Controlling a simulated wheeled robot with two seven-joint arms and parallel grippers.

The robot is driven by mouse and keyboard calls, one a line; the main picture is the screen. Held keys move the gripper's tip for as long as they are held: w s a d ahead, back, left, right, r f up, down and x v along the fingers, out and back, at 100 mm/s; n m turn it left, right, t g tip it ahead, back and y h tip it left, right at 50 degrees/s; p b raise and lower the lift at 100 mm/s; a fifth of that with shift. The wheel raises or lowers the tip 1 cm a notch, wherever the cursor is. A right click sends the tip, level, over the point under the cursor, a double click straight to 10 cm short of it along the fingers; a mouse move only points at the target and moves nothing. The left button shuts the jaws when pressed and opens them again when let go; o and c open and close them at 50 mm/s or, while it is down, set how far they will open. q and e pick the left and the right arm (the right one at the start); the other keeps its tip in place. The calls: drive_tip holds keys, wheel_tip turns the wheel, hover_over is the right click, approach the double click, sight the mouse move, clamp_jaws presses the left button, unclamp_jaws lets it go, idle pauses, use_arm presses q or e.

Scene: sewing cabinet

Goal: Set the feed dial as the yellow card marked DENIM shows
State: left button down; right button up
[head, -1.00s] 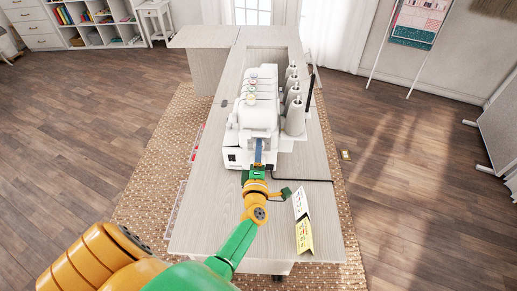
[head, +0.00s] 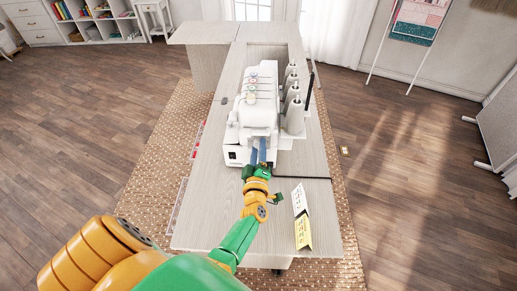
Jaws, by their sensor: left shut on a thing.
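The white sewing machine (head: 261,105) stands on the cabinet top, with small coloured dials on its upper face. My left gripper (head: 258,152) is at the machine's near end, its blue fingers against the white body. It is shut on what seems to be the feed dial, which the fingers and wrist hide, so its setting cannot be read. A yellow card (head: 303,233) stands on the cabinet top at the near right; its print is too small to read. My right gripper is not in view.
A white card (head: 299,201) stands just behind the yellow one. Several thread cones (head: 294,112) line the machine's right side. A dark cord (head: 304,178) runs right from the machine. The cabinet top (head: 205,215) is bare at the near left.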

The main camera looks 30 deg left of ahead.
use_arm(q)
drive_tip(key=shift+r, duration=0.1)
drive_tip(key=shift+c, duration=2.2)
unclamp_jaws()
drive_tip(key=p+v, duration=0.2)
drive_tip(key=v, duration=0.5)
